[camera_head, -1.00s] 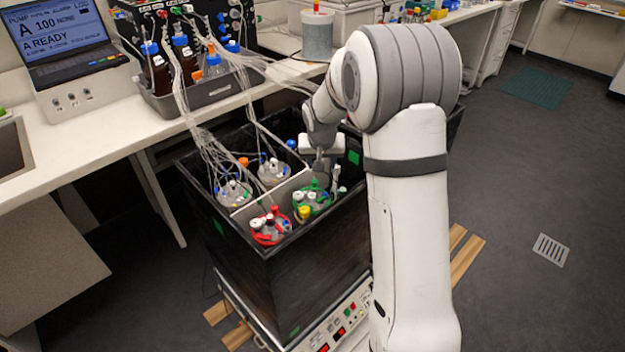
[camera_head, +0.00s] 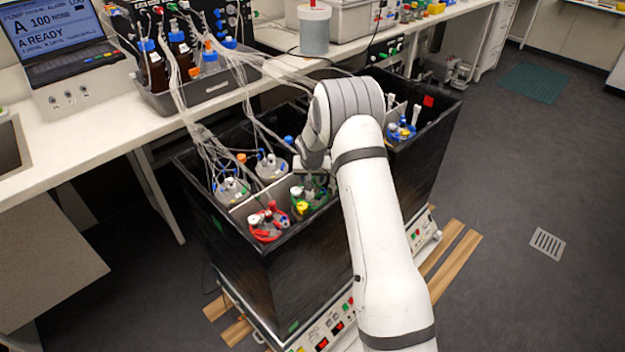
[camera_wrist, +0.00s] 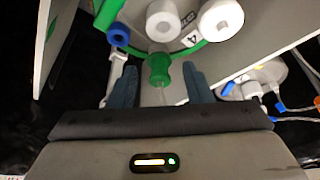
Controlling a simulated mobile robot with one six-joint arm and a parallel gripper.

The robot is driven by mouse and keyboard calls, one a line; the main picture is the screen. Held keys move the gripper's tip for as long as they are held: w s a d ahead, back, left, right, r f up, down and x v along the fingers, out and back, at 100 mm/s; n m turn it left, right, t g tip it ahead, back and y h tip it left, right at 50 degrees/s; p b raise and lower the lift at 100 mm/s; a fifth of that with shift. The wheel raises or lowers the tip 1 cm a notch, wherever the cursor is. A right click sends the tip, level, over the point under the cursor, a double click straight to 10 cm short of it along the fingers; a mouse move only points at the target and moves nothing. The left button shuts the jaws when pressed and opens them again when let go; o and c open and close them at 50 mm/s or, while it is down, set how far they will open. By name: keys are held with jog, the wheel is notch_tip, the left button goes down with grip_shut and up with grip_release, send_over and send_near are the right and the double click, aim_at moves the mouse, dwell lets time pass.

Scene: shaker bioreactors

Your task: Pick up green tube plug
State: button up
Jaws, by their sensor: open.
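The green tube plug (camera_wrist: 159,68) shows in the wrist view, with a thin clear tube running down from it. It sits beside a vessel lid with a green ring (camera_wrist: 196,47). My gripper (camera_wrist: 158,82) is open, with one blue-grey finger on each side of the plug and tube. I cannot tell whether either finger touches them. In the head view my gripper (camera_head: 318,172) is low over the green-ringed vessel (camera_head: 309,196) in the front black box, and my arm hides part of it. The plug is hard to make out there.
White caps (camera_wrist: 220,20) and a blue cap (camera_wrist: 119,34) stand close to the plug. A red-ringed vessel (camera_head: 266,224) and two clear-lidded vessels share the black box (camera_head: 290,262), with a light divider (camera_head: 243,208) between. Loose tubes (camera_head: 200,130) hang into the box from the bench.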

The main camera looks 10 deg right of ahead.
jog(key=shift+w+f, duration=0.2)
jog(key=shift+f, duration=0.3)
jog(key=shift+c, duration=0.6)
grip_shut()
